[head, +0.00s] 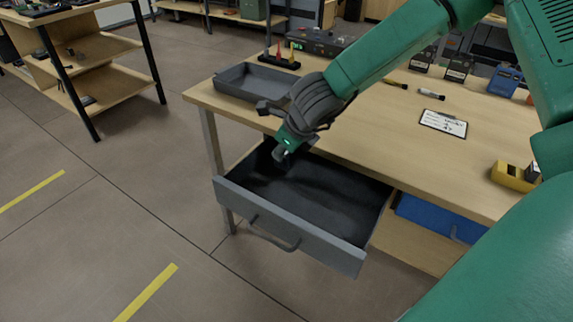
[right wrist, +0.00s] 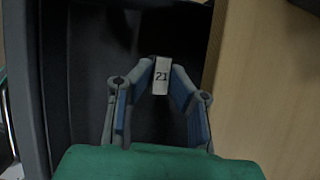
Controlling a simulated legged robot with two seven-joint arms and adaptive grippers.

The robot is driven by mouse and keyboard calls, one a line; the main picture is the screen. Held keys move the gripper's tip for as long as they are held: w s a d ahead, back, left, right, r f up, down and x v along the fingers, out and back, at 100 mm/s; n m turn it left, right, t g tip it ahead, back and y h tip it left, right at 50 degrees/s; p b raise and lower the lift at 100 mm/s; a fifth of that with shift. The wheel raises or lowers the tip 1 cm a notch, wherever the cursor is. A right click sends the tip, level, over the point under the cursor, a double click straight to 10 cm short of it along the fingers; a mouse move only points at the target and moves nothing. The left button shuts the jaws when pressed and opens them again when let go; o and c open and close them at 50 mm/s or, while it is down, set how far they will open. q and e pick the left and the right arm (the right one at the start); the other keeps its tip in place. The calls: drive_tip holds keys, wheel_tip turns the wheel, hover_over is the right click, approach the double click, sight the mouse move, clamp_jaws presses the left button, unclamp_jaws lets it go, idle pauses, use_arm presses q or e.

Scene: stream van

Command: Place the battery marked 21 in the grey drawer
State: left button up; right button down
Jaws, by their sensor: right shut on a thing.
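The grey drawer (head: 300,247) is pulled open below the front edge of the workbench; its dark inside looks empty. My right gripper (head: 281,153) is over the far left part of the drawer, pointing down into it. In the right wrist view its fingers (right wrist: 161,85) are shut on the battery marked 21 (right wrist: 161,73), a small pale block with its number facing the camera. The dark drawer interior lies behind the battery. I cannot tell how high the battery is above the drawer floor. My left gripper is not in view.
The workbench (head: 390,125) holds a grey tray (head: 235,84), a clipboard (head: 443,123), markers, a yellow block (head: 513,176) and several devices at the back. A blue bin (head: 440,218) is under the bench, right of the drawer. The floor in front is clear.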

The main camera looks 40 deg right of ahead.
sight(286, 164)
drive_tip(key=d+f+b, duration=0.1)
drive_tip(key=d+f, duration=0.2)
drive_tip(key=shift+s+d+f, duration=0.15)
drive_tip(key=shift+d+f, duration=0.1)
drive_tip(key=shift+s+f, duration=0.15)
drive_tip(key=shift+f, duration=0.45)
drive_tip(key=shift+w+a+f, duration=0.15)
drive_tip(key=shift+w+a, duration=0.05)
drive_tip(key=shift+a, duration=0.5)
drive_tip(key=shift+w+a, duration=0.1)
drive_tip(key=shift+a, duration=0.25)
drive_tip(key=c, duration=1.5)
unclamp_jaws()
drive_tip(key=shift+a, duration=0.15)
drive_tip(key=shift+d, duration=0.8)
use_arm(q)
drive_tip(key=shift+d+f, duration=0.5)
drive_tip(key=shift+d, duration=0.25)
use_arm(e)
drive_tip(key=shift+a, duration=0.5)
